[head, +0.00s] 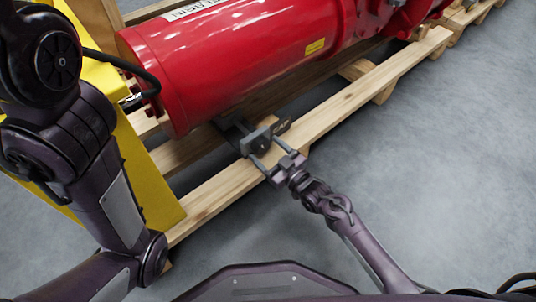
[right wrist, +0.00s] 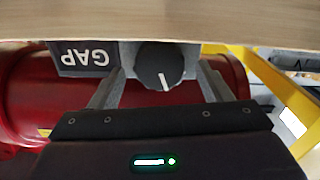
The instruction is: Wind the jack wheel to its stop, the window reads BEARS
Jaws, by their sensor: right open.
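The jack wheel (right wrist: 158,62) is a dark round knob with a white line, on a grey block in the right wrist view. Beside it, a dark plate (right wrist: 88,58) reads GAP, upside down in that view. In the head view the grey jack block (head: 255,141) sits at the pallet's edge under the red actuator, and its plate (head: 282,127) is small. My right gripper (head: 269,152) is open, its fingers on either side of the wheel. In the right wrist view the gripper (right wrist: 160,78) shows no clear finger contact with the wheel. My left gripper is out of view.
The red actuator cylinder (head: 235,60) lies over the wooden pallet (head: 215,190). A yellow frame (head: 150,185) stands at the left, behind my left arm. A black cable (head: 125,66) runs to the cylinder's end. Grey floor (head: 430,150) is clear at the right.

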